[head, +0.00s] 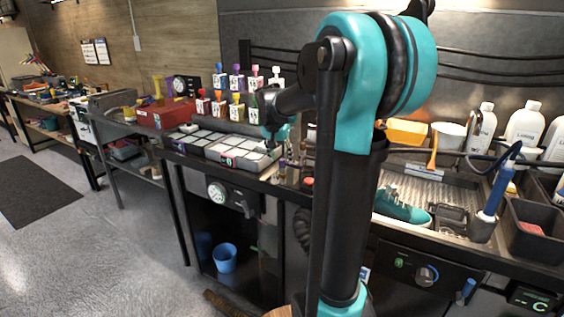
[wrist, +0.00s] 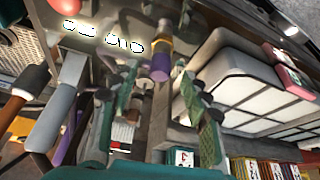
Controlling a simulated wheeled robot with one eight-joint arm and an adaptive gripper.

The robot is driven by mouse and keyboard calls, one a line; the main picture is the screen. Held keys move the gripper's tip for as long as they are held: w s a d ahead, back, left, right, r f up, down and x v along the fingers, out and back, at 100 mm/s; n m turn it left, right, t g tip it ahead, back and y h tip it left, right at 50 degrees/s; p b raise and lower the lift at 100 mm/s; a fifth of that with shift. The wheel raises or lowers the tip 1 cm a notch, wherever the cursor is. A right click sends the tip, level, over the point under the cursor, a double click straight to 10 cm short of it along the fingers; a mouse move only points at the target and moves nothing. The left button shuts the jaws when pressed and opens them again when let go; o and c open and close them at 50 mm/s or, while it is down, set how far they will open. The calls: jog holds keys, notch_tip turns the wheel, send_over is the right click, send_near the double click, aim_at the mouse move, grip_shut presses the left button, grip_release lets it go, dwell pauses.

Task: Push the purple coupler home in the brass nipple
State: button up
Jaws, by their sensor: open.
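The purple coupler (wrist: 161,62) shows in the wrist view as a short upright purple cylinder with a lighter, brass-coloured part by it. In the head view a small purple piece (head: 282,168) stands at the bench's front edge, just below my gripper (head: 272,147). My gripper (wrist: 165,110) is open in the wrist view, with one green-padded finger on each side. The coupler appears between and beyond the fingers, and I see no finger closed on it. The brass nipple is too small and blurred to tell from the coupler's fittings. I cannot tell how deep the coupler sits.
A compartment tray (head: 225,148) lies left of my gripper, close to it; its pale cells fill the wrist view's right side. Several colour-capped bottles (head: 237,83) stand behind. A teal sneaker (head: 402,207) lies in the sink at right. A blue bucket (head: 224,258) stands below.

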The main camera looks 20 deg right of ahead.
jog(key=v, duration=0.8)
jog(key=shift+r, duration=0.35)
jog(key=s+a+f+n+y, duration=0.1)
jog(key=s+f+n, duration=0.2)
jog(key=s+f, duration=0.9)
jog(key=s+a+f+n+y, duration=0.1)
jog(key=s+f+n, duration=0.3)
jog(key=s+f, duration=0.9)
jog(key=shift+a+f+y, duration=0.4)
jog(key=shift+a+f, duration=0.4)
jog(key=shift+f, duration=0.15)
jog(key=shift+w, duration=0.1)
